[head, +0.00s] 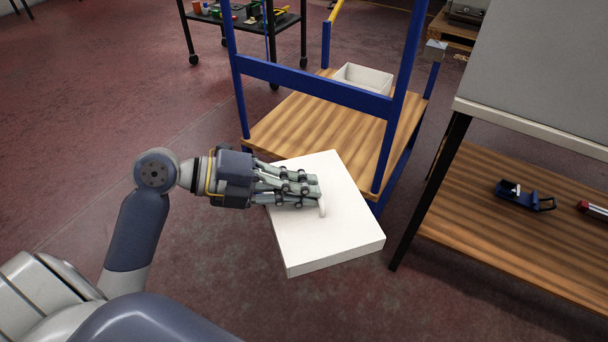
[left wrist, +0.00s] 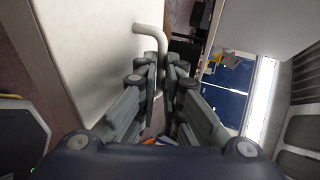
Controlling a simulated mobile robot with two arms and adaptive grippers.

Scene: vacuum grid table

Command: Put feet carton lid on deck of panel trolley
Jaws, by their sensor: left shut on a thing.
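The feet carton lid (head: 335,235) is a white, flat, square piece with a small handle (head: 322,208) on its top. My left gripper (head: 312,190) is shut on this handle and holds the lid above the floor, in front of the trolley. In the left wrist view the pale lid (left wrist: 85,50) fills the left side, and its bent handle (left wrist: 150,29) runs to between the fingers (left wrist: 161,68). The panel trolley has a blue frame (head: 310,84) and a striped wooden deck (head: 300,125). The lid overlaps the deck's near edge in the picture. My right gripper is out of view.
An open white box (head: 363,76) stands on the deck's far part. The trolley's blue uprights rise around the deck. A workbench (head: 550,120) with a wooden lower shelf (head: 480,215) stands close on the right. A dark cart (head: 285,22) is behind; floor at left is clear.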

